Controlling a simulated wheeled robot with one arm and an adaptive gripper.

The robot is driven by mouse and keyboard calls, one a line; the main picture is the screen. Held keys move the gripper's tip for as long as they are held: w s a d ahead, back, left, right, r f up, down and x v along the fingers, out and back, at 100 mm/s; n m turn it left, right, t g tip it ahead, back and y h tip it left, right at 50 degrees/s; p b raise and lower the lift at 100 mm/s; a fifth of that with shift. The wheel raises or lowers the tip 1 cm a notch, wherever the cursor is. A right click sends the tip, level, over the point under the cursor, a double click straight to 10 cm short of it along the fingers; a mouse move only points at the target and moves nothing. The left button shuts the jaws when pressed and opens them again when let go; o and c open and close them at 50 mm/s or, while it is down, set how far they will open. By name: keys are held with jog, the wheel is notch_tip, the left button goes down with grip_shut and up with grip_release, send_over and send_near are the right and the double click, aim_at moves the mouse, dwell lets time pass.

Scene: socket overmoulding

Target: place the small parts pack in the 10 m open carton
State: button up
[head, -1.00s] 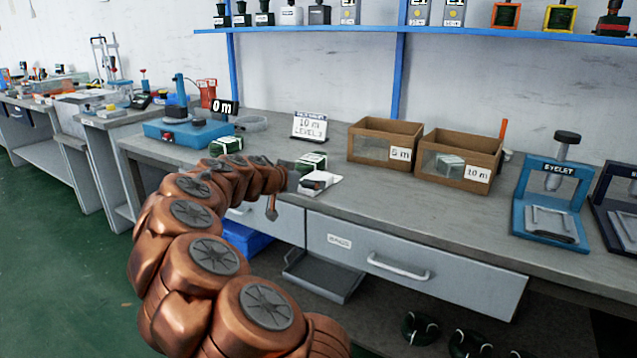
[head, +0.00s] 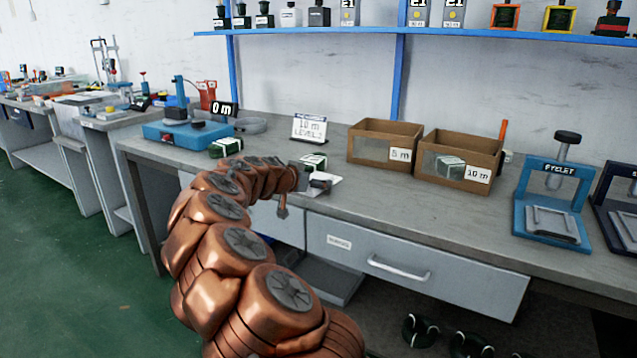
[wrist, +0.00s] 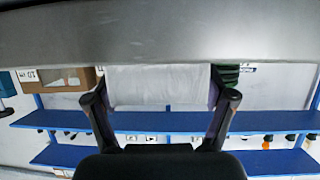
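The small parts pack appears to be the flat white item (head: 333,181) at the bench's front edge, partly hidden by my gripper. In the wrist view, a wide white sheet-like face (wrist: 158,84) fills the space between my fingers. My gripper (head: 320,187) is low over the bench edge at this item; its fingers (wrist: 160,92) stand wide apart, one at each side. I cannot tell whether they touch it. The 10 m open carton (head: 482,152) is brown, stands farther right, and holds a pale green-and-white item (head: 450,166). Its label also shows inverted in the wrist view (wrist: 28,75).
The 5 m carton (head: 369,152) stands left of the 10 m carton. The blue eyelet press (head: 551,200) is at right. A blue shelf (head: 470,33) runs above. Bench before the cartons is clear.

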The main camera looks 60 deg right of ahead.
jog(key=c, duration=0.9)
jog(key=shift+o, duration=0.2)
jog(key=shift+r, duration=0.1)
jog(key=shift+r+p, duration=0.45)
jog(key=shift+r, duration=1.1)
jog(key=shift+a+r, duration=0.1)
jog(key=shift+r, duration=0.15)
jog(key=shift+s+a, duration=0.6)
jog(key=shift+a, duration=0.1)
jog(key=s+a+r+p, duration=0.1)
jog(key=s+a, duration=0.7)
jog(key=a, duration=0.3)
jog(key=shift+s, duration=0.35)
jog(key=shift+r, duration=0.1)
